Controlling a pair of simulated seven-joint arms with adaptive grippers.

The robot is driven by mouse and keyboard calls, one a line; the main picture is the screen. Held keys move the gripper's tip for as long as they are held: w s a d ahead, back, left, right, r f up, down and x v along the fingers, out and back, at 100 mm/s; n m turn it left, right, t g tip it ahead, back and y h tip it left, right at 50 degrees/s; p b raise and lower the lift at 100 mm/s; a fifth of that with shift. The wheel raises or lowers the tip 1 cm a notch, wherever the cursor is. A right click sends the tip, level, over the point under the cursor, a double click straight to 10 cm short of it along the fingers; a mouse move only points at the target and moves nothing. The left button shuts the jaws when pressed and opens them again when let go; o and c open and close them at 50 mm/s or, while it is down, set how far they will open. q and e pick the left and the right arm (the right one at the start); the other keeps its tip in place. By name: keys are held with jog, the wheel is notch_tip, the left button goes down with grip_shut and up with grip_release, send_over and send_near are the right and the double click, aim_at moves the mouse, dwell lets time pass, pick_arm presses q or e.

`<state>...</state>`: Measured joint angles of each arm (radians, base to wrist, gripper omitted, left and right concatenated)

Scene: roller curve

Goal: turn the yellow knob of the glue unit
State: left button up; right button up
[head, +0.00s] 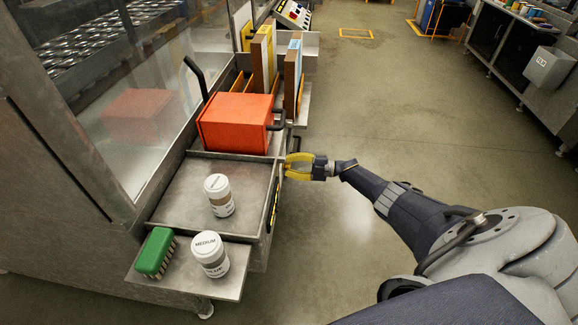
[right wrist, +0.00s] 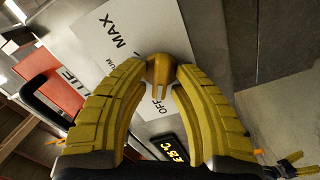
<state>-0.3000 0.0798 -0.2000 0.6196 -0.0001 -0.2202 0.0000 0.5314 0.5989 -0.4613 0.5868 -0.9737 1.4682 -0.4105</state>
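The yellow knob (right wrist: 159,70) sits on a pale panel (right wrist: 112,42) marked MAX and partly covered lettering in the right wrist view. My right gripper (right wrist: 163,68) has its yellow fingers on both sides of the knob, their tips against it. In the head view my right gripper (head: 298,166) is at the right side of the metal unit, and the knob is hidden there. A dark display (right wrist: 171,149) with lit figures shows between the fingers. A small yellow and dark piece (right wrist: 291,166) at the lower right looks like my left gripper, too small to read. The head view shows no left arm.
A red-orange box (head: 235,123) with a dark handle stands on the unit. Two white-lidded jars (head: 219,194) (head: 210,254) and a green brush (head: 155,252) are on the tray and lower shelf (head: 180,288). A glass-walled machine (head: 110,60) stands left. The floor right is open.

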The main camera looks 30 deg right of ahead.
grip_shut()
jog(key=shift+m, duration=0.4)
jog(key=m, duration=0.2)
jog(key=shift+m, duration=0.4)
jog(key=shift+w+d+r+m, duration=0.1)
jog(key=shift+m, duration=2)
jog(key=shift+o, duration=1.6)
grip_release()
jog(key=v, duration=1.2)
